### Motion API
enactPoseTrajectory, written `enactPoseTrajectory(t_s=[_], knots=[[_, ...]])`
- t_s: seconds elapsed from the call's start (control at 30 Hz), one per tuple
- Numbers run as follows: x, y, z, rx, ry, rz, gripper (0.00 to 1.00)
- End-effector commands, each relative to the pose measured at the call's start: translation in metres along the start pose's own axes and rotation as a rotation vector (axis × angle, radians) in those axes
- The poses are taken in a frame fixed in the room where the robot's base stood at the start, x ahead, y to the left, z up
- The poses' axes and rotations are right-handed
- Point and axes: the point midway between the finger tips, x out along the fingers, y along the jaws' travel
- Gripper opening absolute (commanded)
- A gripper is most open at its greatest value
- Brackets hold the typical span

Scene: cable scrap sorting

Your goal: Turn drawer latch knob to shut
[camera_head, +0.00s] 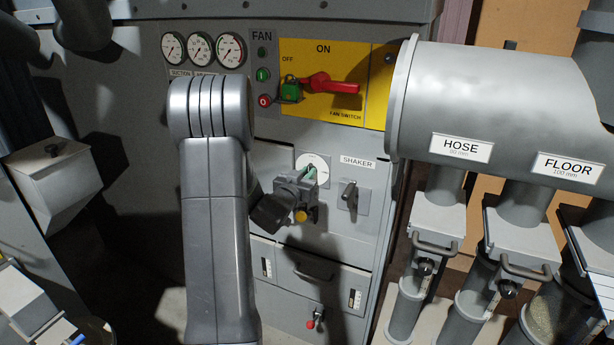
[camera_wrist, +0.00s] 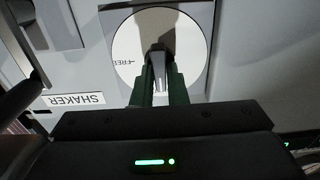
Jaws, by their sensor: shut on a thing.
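A round white dial (camera_head: 313,158) with a small grey knob sits on the grey cabinet front, left of the SHAKER label. In the wrist view the dial (camera_wrist: 190,40) fills the upper middle, with the word FREE at its left edge. The grey knob (camera_wrist: 159,70) stands at the dial's centre. My gripper (camera_head: 308,174) reaches the dial from below left. In the wrist view its dark green fingers (camera_wrist: 159,88) are shut on the knob, one on each side. The fingers and a shadow hide part of the dial, so other markings cannot be read.
A SHAKER switch (camera_head: 348,195) is just right of my gripper. A drawer front with a handle (camera_head: 313,272) is below, with a red knob (camera_head: 311,323) under it. The yellow fan switch panel (camera_head: 320,105) is above. A large grey duct (camera_head: 480,100) juts out at right.

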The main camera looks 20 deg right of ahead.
Motion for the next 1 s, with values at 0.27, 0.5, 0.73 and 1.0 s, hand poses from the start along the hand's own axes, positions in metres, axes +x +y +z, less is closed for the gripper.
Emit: enactPoseTrajectory(t_s=[0.27, 0.5, 0.73, 1.0], knots=[[0.0, 0.0, 0.0, -0.007, -0.001, 0.0, 0.0], [0.0, 0.0, 0.0, -0.006, -0.001, 0.0, 0.34], [-0.002, 0.0, 0.0, -0.006, -0.001, 0.0, 0.34], [-0.044, -0.001, 0.002, -0.006, -0.001, -0.004, 0.34]])
